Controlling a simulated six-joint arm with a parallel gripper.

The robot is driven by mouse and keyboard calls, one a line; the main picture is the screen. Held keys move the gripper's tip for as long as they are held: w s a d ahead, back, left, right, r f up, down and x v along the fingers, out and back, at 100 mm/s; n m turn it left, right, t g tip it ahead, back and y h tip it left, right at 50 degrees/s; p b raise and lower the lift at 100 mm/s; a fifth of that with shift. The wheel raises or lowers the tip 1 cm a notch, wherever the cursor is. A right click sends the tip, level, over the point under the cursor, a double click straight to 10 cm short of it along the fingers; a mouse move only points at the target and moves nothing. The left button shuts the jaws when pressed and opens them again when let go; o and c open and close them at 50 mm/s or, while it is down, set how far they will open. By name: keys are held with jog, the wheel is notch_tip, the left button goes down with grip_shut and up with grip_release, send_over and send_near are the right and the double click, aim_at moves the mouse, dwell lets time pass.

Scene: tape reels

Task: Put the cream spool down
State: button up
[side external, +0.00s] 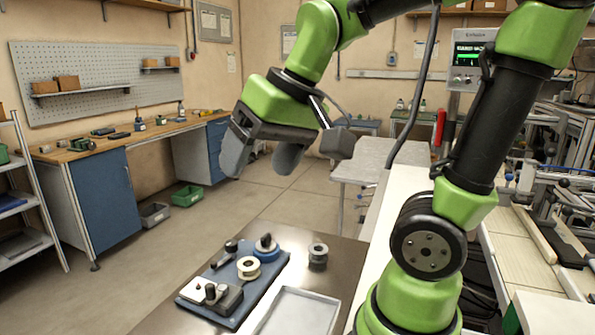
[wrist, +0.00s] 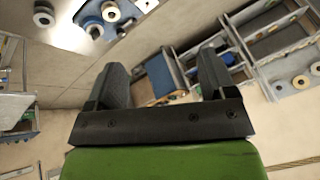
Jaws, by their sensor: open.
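The cream spool (side external: 248,268) lies flat on the blue board (side external: 272,277), between a round blue base and a grey device. My gripper (side external: 262,160) is raised high above the board and apart from the spool. Its two dark fingers are spread, with nothing between them. In the wrist view my gripper (wrist: 162,68) also shows open and empty. A pale ring at the top left there, the cream spool (wrist: 110,11), is well outside the fingers.
A blue base with a dark knob (side external: 266,246) and a grey device (side external: 212,295) share the board. A dark grey spool (side external: 318,257) stands on the table to its right. A shallow grey tray (side external: 302,310) lies in front. Some bare dark table (side external: 285,231) shows behind the board.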

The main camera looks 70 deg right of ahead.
jog(key=s+a+n+t+y, duration=0.1)
jog(key=s+a, duration=0.2)
jog(key=s, duration=0.3)
jog(key=shift+s+t, duration=0.15)
jog(key=shift+t, duration=0.25)
jog(key=shift+d, duration=0.1)
dwell(0.9)
